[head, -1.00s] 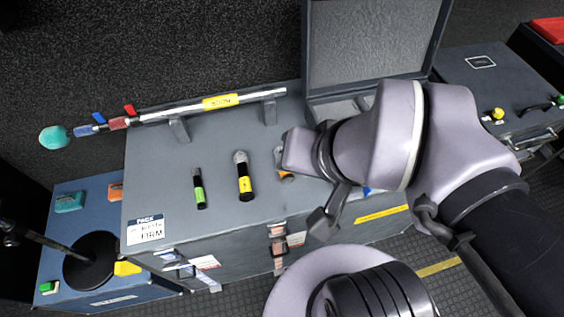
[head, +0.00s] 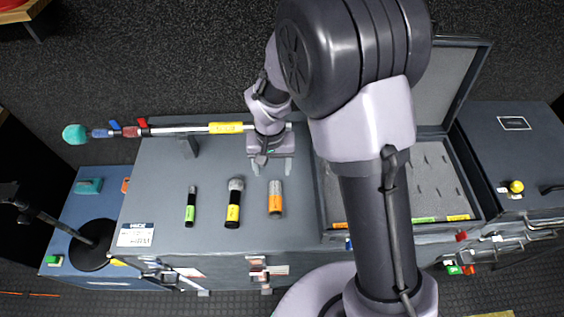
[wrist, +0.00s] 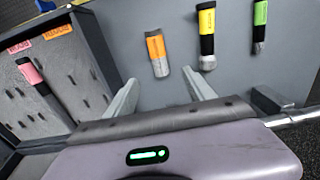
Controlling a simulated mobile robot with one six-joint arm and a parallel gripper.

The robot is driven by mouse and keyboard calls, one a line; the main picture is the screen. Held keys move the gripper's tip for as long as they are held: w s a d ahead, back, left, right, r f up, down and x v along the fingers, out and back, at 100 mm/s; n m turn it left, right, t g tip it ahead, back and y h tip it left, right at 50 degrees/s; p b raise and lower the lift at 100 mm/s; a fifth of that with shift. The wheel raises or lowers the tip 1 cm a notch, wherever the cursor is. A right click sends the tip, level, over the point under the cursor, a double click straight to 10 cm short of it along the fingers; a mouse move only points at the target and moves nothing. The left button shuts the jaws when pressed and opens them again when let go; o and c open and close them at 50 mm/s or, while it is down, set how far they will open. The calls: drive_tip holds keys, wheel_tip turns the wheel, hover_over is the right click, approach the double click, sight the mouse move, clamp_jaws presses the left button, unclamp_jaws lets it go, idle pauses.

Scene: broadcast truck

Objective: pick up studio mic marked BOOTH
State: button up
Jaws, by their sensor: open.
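Three studio mics lie on the grey case lid (head: 160,225): one with a green band (head: 190,207), one with a yellow band (head: 233,203), one with an orange band (head: 275,199). The wrist view also shows the orange-banded (wrist: 157,54), yellow-banded (wrist: 206,35) and green-banded (wrist: 260,22) mics. Their lettering is too small to read, so I cannot tell which says BOOTH. My gripper (head: 271,166) is open and empty, just behind the orange-banded mic. In the wrist view its fingers (wrist: 160,92) are spread, with the orange-banded mic beyond them.
A boom pole with a yellow label (head: 226,128) rests on stands along the lid's back edge, close by my gripper. An open foam-lined case (head: 405,185) stands to the right; a pink-banded mic (wrist: 32,74) lies in it.

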drive_tip(key=b, duration=0.3)
hover_over(275, 197)
drive_tip(key=f, duration=1.1)
drive_tip(key=shift+w+a, duration=0.15)
drive_tip(key=shift+a, duration=0.2)
drive_tip(key=f+b, duration=0.1)
drive_tip(key=f, duration=0.2)
drive_tip(key=f+b, duration=0.1)
drive_tip(key=f, duration=0.1)
drive_tip(key=shift+s+d+b, duration=0.25)
drive_tip(key=shift+d+b, duration=0.1)
drive_tip(key=shift+d, duration=0.05)
drive_tip(key=shift+w+f, duration=0.1)
drive_tip(key=shift+f, duration=0.3)
drive_tip(key=shift+r, duration=0.15)
drive_tip(key=shift+c, duration=0.2)
clamp_jaws()
